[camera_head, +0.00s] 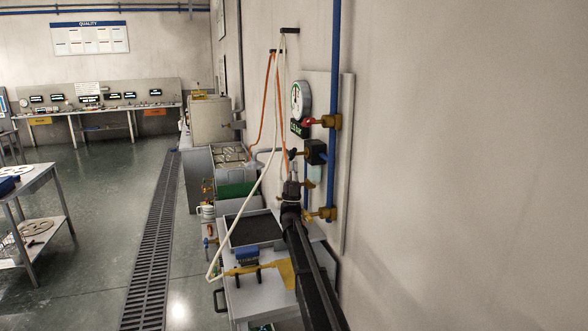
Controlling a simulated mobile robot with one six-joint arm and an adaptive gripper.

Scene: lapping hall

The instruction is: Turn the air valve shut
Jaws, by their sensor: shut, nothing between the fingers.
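A blue air pipe (335,62) runs down a panel on the right wall. A brass valve (327,121) with a red part at its left sits on it, beside a round white gauge (301,99). A second brass valve (326,214) sits lower on the pipe. I cannot tell which of them is the air valve, nor how far either is turned. My gripper (293,174) is shut and empty, below the gauge and left of the black block (316,152) on the pipe. My dark arm hides part of the area left of the lower valve.
Orange and white hoses (279,110) hang close to my gripper. Below stands a grey bench (268,290) with a dark tray and a yellow piece. A floor grate (154,245) runs along the left. Open floor lies between it and a side table (30,183).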

